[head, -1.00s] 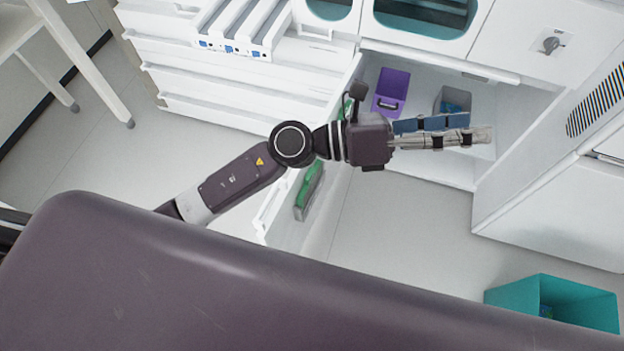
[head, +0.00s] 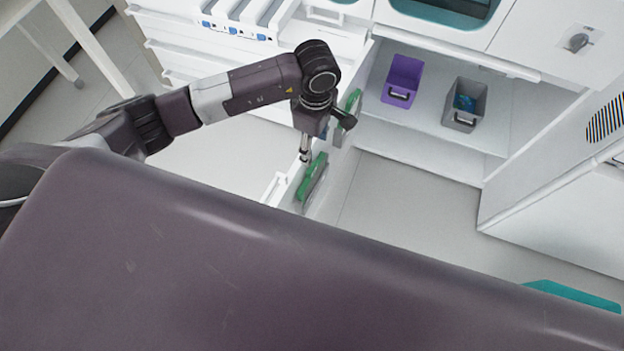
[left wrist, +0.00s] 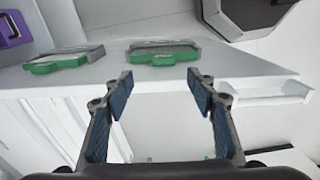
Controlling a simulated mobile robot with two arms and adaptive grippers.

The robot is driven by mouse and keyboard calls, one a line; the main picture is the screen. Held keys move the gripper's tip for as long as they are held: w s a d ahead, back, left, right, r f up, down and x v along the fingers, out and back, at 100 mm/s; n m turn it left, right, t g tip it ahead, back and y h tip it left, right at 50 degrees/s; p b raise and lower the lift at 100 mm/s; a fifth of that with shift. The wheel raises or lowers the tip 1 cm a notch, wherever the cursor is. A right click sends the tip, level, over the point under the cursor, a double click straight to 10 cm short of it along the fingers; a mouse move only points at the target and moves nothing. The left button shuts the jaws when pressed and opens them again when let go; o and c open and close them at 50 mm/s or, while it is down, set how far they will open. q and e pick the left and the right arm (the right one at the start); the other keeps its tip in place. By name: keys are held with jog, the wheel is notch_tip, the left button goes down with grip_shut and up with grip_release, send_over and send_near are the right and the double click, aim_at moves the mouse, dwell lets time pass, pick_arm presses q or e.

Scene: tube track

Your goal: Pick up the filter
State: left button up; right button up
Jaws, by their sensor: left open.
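Two green-framed filters are on the inner side of an open white cabinet door (left wrist: 90,82). The nearer filter (head: 312,180) lies just below my left gripper (head: 305,155) in the head view. The other filter (head: 352,102) is farther up along the door, partly hidden by my wrist. In the left wrist view, one filter (left wrist: 165,54) shows ahead, between and beyond the open fingers (left wrist: 160,80). The second filter (left wrist: 62,62) shows to its left. My left gripper is empty, and a gap to the filter ahead appears to remain. My right gripper is not in view.
The open cabinet holds a purple bin (head: 402,80) and a grey bin (head: 464,106) with blue contents. A white drawer unit (head: 195,65) stands at the upper left. A teal box (head: 572,294) is at the lower right. The floor beside the door is clear.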

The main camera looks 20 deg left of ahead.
pick_arm(q)
jog(key=b, duration=0.2)
send_over(313, 168)
jog(key=f, duration=0.5)
jog(key=shift+w+d+f, duration=0.1)
jog(key=shift+w+f, duration=0.05)
jog(key=shift+w, duration=0.2)
jog(key=f+b, duration=0.2)
jog(key=f, duration=0.1)
jog(key=f+b, duration=0.1)
jog(key=f, duration=0.1)
jog(key=shift+s, duration=0.35)
jog(key=shift+r, duration=0.1)
jog(key=c, duration=1.3)
